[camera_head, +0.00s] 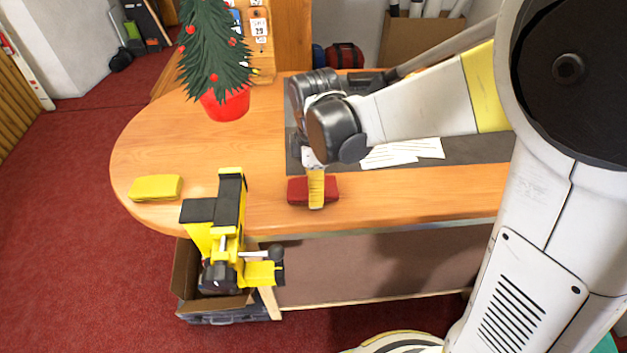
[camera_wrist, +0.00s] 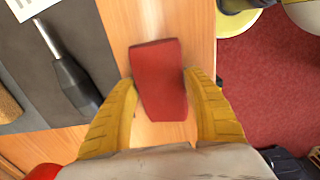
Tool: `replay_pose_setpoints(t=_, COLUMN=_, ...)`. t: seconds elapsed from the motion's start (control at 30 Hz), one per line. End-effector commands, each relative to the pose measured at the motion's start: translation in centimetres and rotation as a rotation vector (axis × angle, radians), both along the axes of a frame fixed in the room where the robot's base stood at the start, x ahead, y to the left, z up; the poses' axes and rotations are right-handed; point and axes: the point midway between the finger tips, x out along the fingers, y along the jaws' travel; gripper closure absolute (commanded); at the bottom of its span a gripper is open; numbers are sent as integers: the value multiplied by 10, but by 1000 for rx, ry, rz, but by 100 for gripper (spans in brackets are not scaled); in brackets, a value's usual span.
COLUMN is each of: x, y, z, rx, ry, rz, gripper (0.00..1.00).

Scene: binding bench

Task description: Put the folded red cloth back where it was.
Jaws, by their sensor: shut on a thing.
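The folded red cloth (camera_head: 298,191) is a small flat block at the front edge of the wooden bench in the head view. In the wrist view the cloth (camera_wrist: 158,80) lies between the two yellow fingers. My gripper (camera_head: 316,190) comes down over the cloth from above, and one finger hides part of it. In the wrist view my gripper (camera_wrist: 160,90) is shut on the cloth, a finger at each side. I cannot tell whether the cloth touches the bench or is slightly above it.
A folded yellow cloth (camera_head: 155,188) lies at the bench's left end. A yellow and black clamp-like tool (camera_head: 228,225) stands at the front edge. A small tree in a red pot (camera_head: 226,104) stands behind. White papers (camera_head: 400,153) lie on a grey mat (camera_head: 465,150). Bare wood (camera_head: 160,140) is free at left.

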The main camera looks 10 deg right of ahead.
Motion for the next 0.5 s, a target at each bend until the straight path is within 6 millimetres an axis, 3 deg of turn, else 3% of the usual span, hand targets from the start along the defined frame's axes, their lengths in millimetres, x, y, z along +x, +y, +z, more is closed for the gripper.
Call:
replay_pose_setpoints(t=0.17, x=0, y=0, z=-4, rx=0, ry=0, rz=0, gripper=69)
replay_pose_setpoints(t=0.2, x=0, y=0, z=-4, rx=0, ry=0, rz=0, gripper=35)
replay_pose_setpoints(t=0.27, x=0, y=0, z=-3, rx=0, ry=0, rz=0, gripper=19)
replay_pose_setpoints(t=0.5, x=0, y=0, z=-3, rx=0, ry=0, rz=0, gripper=19)
